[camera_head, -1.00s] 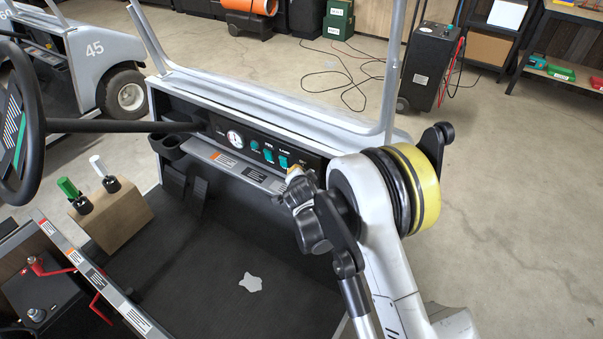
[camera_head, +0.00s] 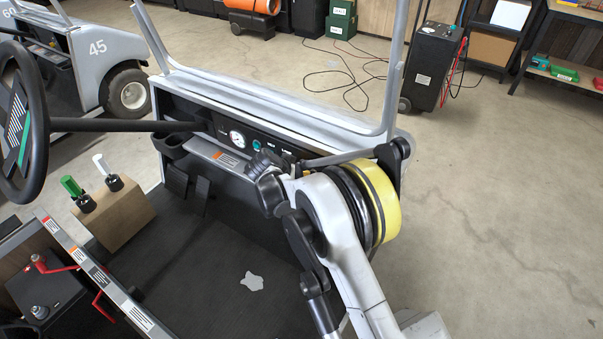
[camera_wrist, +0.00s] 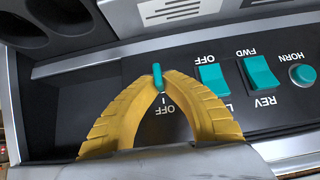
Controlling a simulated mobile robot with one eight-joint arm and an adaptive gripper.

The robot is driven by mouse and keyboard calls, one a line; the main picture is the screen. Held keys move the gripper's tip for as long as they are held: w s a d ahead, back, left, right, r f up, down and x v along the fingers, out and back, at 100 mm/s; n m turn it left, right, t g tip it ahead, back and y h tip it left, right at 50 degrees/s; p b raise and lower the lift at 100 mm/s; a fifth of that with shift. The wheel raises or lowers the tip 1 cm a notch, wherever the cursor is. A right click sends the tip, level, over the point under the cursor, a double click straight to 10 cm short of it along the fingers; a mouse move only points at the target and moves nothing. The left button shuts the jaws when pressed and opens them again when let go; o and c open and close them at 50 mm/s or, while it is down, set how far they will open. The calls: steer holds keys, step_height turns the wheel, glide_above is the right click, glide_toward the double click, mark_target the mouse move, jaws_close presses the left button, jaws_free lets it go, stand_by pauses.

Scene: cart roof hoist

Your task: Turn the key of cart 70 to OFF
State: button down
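In the wrist view the teal key (camera_wrist: 157,76) stands on the black dash panel, its grip running roughly up and down in the picture. In the head view the dashboard (camera_head: 205,119) of the near cart shows, but my arm and wrist hide the key and fingertips. No number is readable on this cart.
In the wrist view a teal OFF switch (camera_wrist: 213,79), a FWD/REV switch (camera_wrist: 259,77) and a round HORN button (camera_wrist: 303,75) sit right of the key. In the head view a gauge (camera_head: 237,139), steering wheel (camera_head: 38,120) and two levers (camera_head: 92,185) are left of my arm.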

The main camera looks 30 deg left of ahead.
stand_by(0.5)
steer(key=c, duration=1.5)
jaws_free()
steer(key=shift+w, duration=0.1)
steer(key=shift+c, duration=0.2)
steer(key=v, duration=1.2)
